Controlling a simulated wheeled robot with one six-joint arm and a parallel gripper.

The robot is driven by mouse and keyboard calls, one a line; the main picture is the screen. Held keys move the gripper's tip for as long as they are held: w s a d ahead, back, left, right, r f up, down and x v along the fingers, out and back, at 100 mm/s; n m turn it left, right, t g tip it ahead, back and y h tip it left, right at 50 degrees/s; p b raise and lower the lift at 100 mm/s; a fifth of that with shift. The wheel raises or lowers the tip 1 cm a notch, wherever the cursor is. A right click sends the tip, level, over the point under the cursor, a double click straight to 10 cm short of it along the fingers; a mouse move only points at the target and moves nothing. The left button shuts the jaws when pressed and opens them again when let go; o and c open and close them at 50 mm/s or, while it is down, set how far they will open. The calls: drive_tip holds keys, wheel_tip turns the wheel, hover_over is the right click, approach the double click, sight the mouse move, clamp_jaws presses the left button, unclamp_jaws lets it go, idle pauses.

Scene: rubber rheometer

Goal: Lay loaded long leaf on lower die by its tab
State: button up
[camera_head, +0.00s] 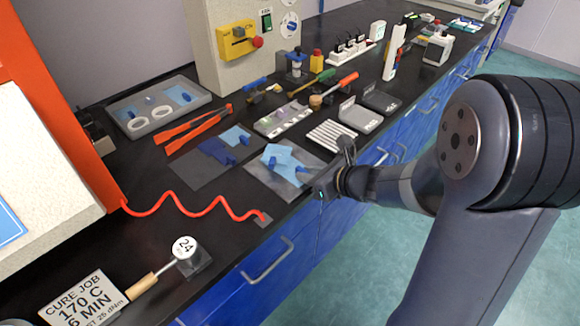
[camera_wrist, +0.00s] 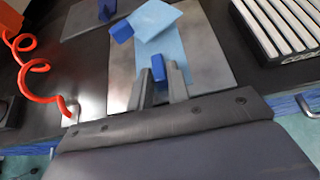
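A light-blue long leaf (camera_wrist: 172,45) lies over a grey plate (camera_wrist: 205,50) in the wrist view, with a smaller light-blue square piece (camera_wrist: 157,17) on its far part. A blue tab (camera_wrist: 158,67) stands at the leaf's near end. My gripper (camera_wrist: 162,78) has its fingers on both sides of this tab, with no clear gap visible. A second blue tab (camera_wrist: 121,31) sits at the square piece's left. In the head view the leaf stack (camera_head: 283,158) lies near the bench's front edge, and my gripper (camera_head: 308,185) reaches it from the right. The lower die is not identifiable.
A darker plate (camera_head: 200,165) with blue pieces lies left of the stack. A ribbed white rack (camera_head: 330,136) stands close on the right. A coiled red cord (camera_head: 190,212) runs along the bench from the orange machine (camera_head: 60,100). Red tongs (camera_head: 195,128) and a grey tray (camera_head: 160,105) lie behind.

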clamp_jaws()
drive_tip(key=shift+r, duration=0.15)
drive_tip(key=shift+r+p, duration=0.4)
idle(0.4)
